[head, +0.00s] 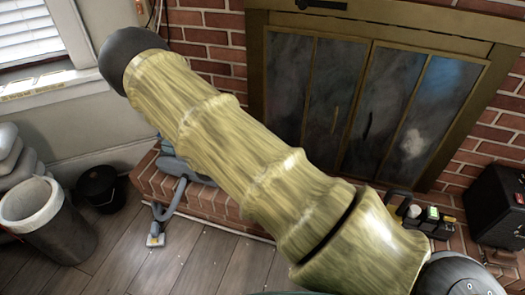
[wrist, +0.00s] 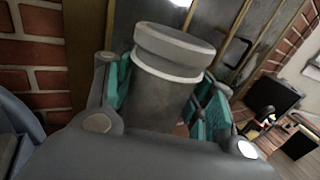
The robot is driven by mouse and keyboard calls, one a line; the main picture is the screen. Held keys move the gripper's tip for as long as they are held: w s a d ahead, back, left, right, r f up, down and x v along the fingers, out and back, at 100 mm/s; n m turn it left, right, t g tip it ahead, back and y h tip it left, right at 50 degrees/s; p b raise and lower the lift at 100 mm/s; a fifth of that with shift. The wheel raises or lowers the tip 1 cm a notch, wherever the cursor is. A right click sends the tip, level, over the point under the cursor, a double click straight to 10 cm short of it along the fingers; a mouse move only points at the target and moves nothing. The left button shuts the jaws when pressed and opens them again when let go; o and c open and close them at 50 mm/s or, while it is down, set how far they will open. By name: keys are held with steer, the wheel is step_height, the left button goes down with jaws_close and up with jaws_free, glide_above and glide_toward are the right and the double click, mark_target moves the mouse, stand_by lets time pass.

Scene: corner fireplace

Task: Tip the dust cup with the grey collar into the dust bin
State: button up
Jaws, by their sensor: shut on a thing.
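My gripper (wrist: 163,101) is shut on a dark grey dust cup (wrist: 160,103) in the wrist view, with teal pads on both sides of it. The cup has a paler grey collar (wrist: 174,46) and a thin light ring below it. Its lower part is hidden behind the gripper body. I cannot see into the cup. In the head view, a dark grey bin with a white liner (head: 30,203) stands on the floor at the far left; it looks like the dust bin. The cup does not show clearly in the head view.
A black bucket (head: 100,188) stands right of the bin. A vacuum hose and floor head (head: 160,225) lie by the brick hearth (head: 205,200). Small items (head: 425,214) and a black case (head: 496,200) are at the right. My arm hides the middle.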

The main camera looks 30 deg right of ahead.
steer(key=f+m+g, duration=0.1)
steer(key=s+d+f+m+g, duration=0.1)
steer(key=f+g+b, duration=0.1)
steer(key=g, duration=0.1)
steer(key=shift+s+d+f+m+h, duration=0.25)
steer(key=shift+f+m+h, duration=0.05)
steer(key=shift+f+m, duration=0.1)
steer(key=shift+s+f+m+g, duration=0.3)
steer(key=shift+f+m+g, duration=0.3)
steer(key=shift+g, duration=0.5)
steer(key=w+a+f+m+t+y+b, duration=0.2)
steer(key=w+f+m+t+y+b, duration=0.1)
steer(key=f+m+y, duration=0.2)
step_height(320, 180, down, 3)
steer(key=shift+a+m+t+y, duration=0.3)
steer(key=shift+a+y, duration=0.05)
steer(key=shift+y, duration=0.65)
steer(key=shift+w+a+f+m+t+y+b, duration=0.1)
steer(key=shift+f+m+t+y+b, duration=0.3)
steer(key=shift+b, duration=0.4)
steer(key=shift+w+a+f+m+t+y+b, duration=0.1)
steer(key=shift+f+m+t+y+b, duration=0.3)
steer(key=shift+b, duration=1.1)
